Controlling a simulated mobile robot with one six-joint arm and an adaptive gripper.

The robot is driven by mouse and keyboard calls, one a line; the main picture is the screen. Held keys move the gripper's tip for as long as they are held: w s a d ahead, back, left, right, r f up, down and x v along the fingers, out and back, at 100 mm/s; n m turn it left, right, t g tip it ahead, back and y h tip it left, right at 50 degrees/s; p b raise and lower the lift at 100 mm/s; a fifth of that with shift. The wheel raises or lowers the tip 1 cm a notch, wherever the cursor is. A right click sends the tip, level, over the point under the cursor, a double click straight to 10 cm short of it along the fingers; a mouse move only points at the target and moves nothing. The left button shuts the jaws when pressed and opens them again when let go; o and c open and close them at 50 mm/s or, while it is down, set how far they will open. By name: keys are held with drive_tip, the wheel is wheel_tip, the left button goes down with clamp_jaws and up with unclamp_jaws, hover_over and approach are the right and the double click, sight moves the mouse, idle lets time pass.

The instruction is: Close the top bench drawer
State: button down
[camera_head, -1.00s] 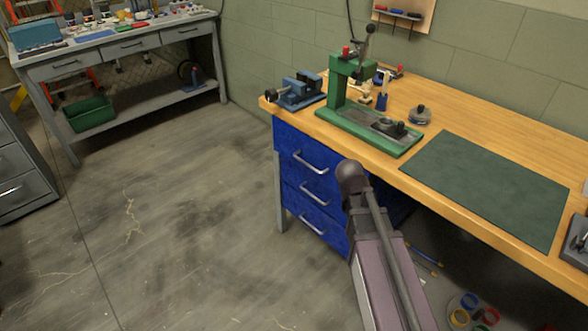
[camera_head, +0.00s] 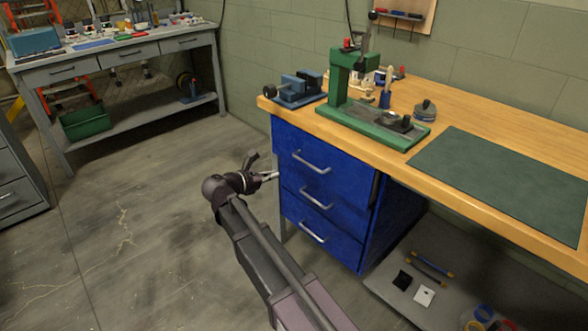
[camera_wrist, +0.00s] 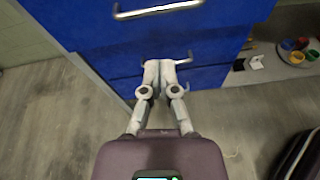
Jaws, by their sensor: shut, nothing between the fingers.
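The bench drawer unit is blue, with a stack of drawers under the wooden bench top. The top bench drawer (camera_head: 325,152) has a silver bar handle (camera_head: 311,161). A dark strip shows beside its right edge; how far it stands out is hard to tell. In the wrist view, a blue drawer front (camera_wrist: 215,18) with a silver handle (camera_wrist: 158,10) fills the upper part, with another handle below it. My gripper (camera_head: 272,176) is shut and empty, left of the drawer fronts in the head view. Its fingertips (camera_wrist: 161,62) overlap the lower handle in the wrist view; contact cannot be told.
The wooden bench (camera_head: 480,130) carries a green press (camera_head: 350,95), a blue vise (camera_head: 298,88) and a dark green mat (camera_head: 505,180). A low shelf with small parts (camera_head: 425,295) lies right of the drawers. The floor (camera_head: 150,240) at left is clear. A grey workbench (camera_head: 120,55) stands behind.

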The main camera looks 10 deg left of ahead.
drive_tip(key=a, duration=0.1)
drive_tip(key=a+n, duration=0.1)
drive_tip(key=a+t, duration=0.1)
drive_tip(key=shift+s+a+r+n, duration=0.1)
drive_tip(key=shift+s+r+n, duration=0.05)
drive_tip(key=shift+r+n, duration=0.15)
drive_tip(key=b+x, duration=0.3)
drive_tip(key=x, duration=1.1)
drive_tip(key=shift+a, duration=0.1)
idle(0.4)
